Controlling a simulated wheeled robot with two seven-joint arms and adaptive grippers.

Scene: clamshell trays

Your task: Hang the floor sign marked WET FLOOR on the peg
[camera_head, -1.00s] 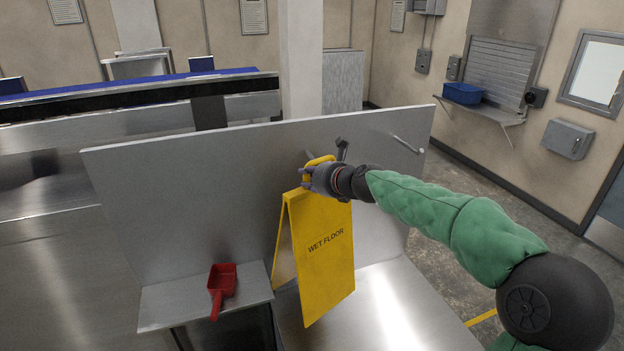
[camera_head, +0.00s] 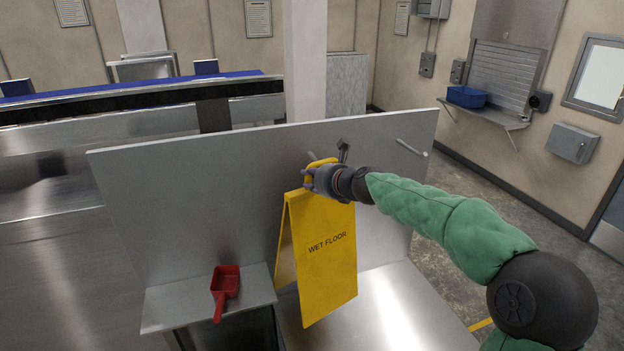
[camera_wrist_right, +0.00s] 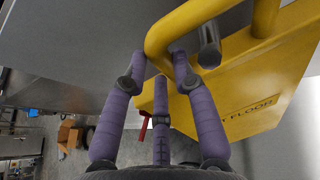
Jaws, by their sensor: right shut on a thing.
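The yellow floor sign marked WET FLOOR (camera_head: 327,265) hangs upright from my right gripper (camera_head: 311,178), in front of the grey panel. The gripper is shut on the sign's yellow top handle, which also shows between the fingers in the right wrist view (camera_wrist_right: 158,38). A metal peg (camera_head: 411,148) sticks out of the panel to the right of the gripper. A dark peg-like piece (camera_head: 343,151) shows just behind the gripper. In the right wrist view a dark rod end (camera_wrist_right: 209,46) shows in the handle's opening; I cannot tell whether it passes through. My left gripper is not in view.
A red scoop (camera_head: 225,286) lies on a small metal shelf (camera_head: 168,312) left of the sign. A bare steel surface (camera_head: 385,300) lies below the sign. A blue bin (camera_head: 466,97) stands on a far wall ledge.

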